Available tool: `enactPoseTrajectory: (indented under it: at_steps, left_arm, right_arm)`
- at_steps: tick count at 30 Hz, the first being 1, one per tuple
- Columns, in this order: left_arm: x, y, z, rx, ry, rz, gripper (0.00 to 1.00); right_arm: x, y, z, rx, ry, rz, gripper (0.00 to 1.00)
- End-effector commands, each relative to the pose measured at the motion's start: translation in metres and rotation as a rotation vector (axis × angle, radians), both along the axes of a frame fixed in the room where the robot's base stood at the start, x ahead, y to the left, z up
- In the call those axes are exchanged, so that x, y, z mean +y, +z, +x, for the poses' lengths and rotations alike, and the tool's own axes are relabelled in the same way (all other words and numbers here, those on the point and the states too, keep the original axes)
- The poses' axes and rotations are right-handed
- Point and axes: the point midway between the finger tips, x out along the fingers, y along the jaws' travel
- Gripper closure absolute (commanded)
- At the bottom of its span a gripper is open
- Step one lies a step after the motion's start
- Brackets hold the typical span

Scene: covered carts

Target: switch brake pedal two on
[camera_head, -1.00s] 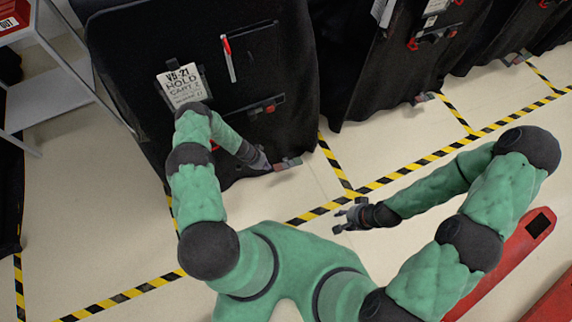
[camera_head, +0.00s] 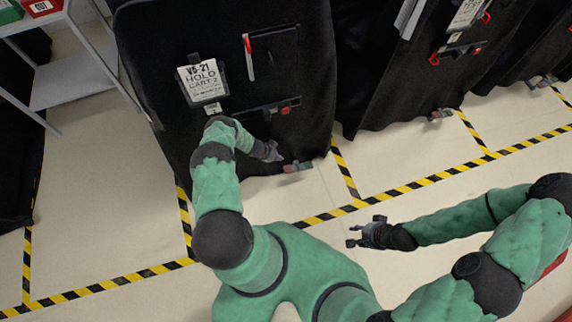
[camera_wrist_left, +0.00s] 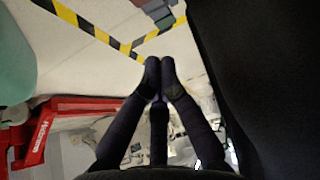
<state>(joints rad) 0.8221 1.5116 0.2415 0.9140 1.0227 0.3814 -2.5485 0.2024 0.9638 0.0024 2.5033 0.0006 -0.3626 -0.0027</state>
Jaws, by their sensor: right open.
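A small pedal with grey and reddish parts (camera_head: 298,167) sticks out at the cover's bottom edge; similar blocks show at the top of the left wrist view (camera_wrist_left: 160,12). My left gripper (camera_head: 274,153) is close to the cover, just up and left of that pedal, with a small gap between them in the picture. Its fingertips meet in the left wrist view (camera_wrist_left: 160,74), with nothing seen between them. My right gripper (camera_head: 367,232) is open and empty over the floor.
A second covered cart (camera_head: 385,80) stands to the right, with its own pedal (camera_head: 441,115). A handle bar with a red button (camera_head: 285,110) is on the first cart. A shelf (camera_head: 75,75) stands at left. Yellow-black tape (camera_head: 345,175) marks open floor.

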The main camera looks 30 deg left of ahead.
Motion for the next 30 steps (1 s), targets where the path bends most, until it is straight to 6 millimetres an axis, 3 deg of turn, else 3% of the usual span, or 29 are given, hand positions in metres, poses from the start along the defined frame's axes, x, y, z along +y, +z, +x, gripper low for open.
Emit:
enactPoseTrajectory:
  at_steps: [23, 30]
  left_arm:
    - [-0.036, -0.089, 0.039, 0.001, -0.003, -0.001, 1.0]
    - [-0.031, -0.114, 0.035, 0.001, -0.001, 0.0, 1.0]
  right_arm:
    - [0.0, -0.074, 0.0, 0.0, 0.0, 0.0, 0.6]
    - [0.0, -0.094, 0.0, 0.0, 0.0, 0.0, 0.6]
